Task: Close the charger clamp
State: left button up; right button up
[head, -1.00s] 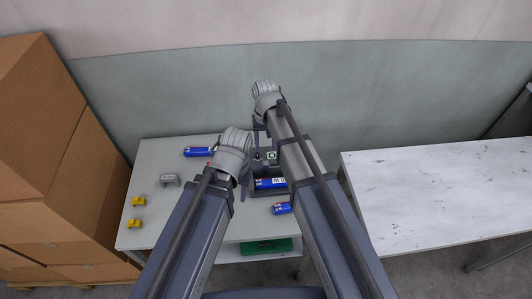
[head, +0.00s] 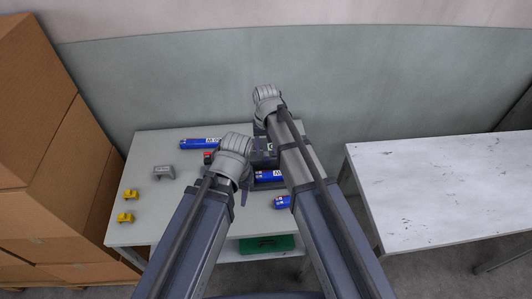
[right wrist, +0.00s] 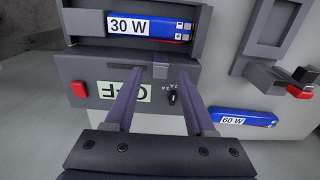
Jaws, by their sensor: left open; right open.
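The dark grey charger (right wrist: 188,77) fills the upper left of the right wrist view. A blue 30 W battery (right wrist: 150,26) lies in its bay. In the head view my left gripper (head: 247,184) is open beside the charger, which my arms partly hide.
A blue 60 W battery (right wrist: 243,118) lies beside the charger. Other blue batteries (head: 198,144) (head: 282,202), a grey part (head: 163,172) and yellow parts (head: 131,194) (head: 125,217) lie on the table (head: 150,150). Cardboard boxes (head: 40,180) stand left; a white table (head: 440,190) stands right.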

grip_shut()
dwell(0.5)
